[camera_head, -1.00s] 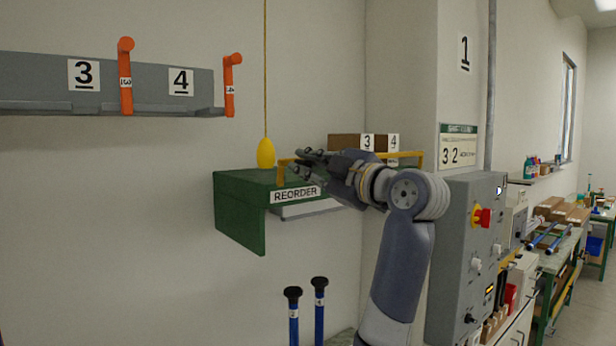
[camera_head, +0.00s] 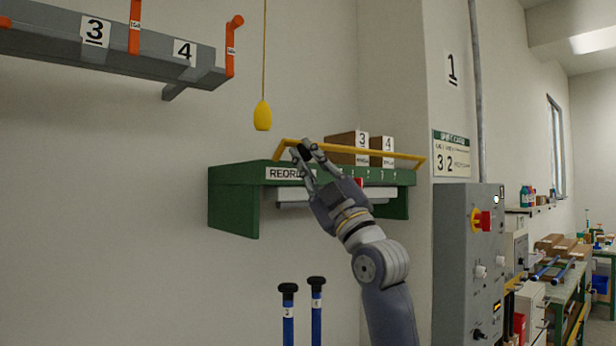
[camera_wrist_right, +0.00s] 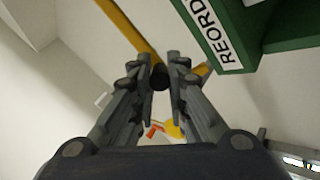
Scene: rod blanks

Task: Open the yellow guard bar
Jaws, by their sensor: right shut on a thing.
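The yellow guard bar (camera_head: 405,156) runs across the top front of a green shelf (camera_head: 232,206) in the head view. Its left end bends down to the shelf. My right gripper (camera_head: 305,149) is at the bar's left part, its fingers reaching up from below and in front. In the right wrist view my right gripper (camera_wrist_right: 159,70) is closed around a dark grip (camera_wrist_right: 159,78) on the bar, with yellow bar (camera_wrist_right: 124,24) showing on either side of it. The fingers hide part of the bar. My left gripper is out of view.
Brown boxes (camera_head: 341,141) marked 3 and 4 stand behind the bar. A yellow pull (camera_head: 262,116) hangs on a cord at the left. A grey rack (camera_head: 130,52) is at upper left. A grey control cabinet (camera_head: 453,250) stands right of my arm.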

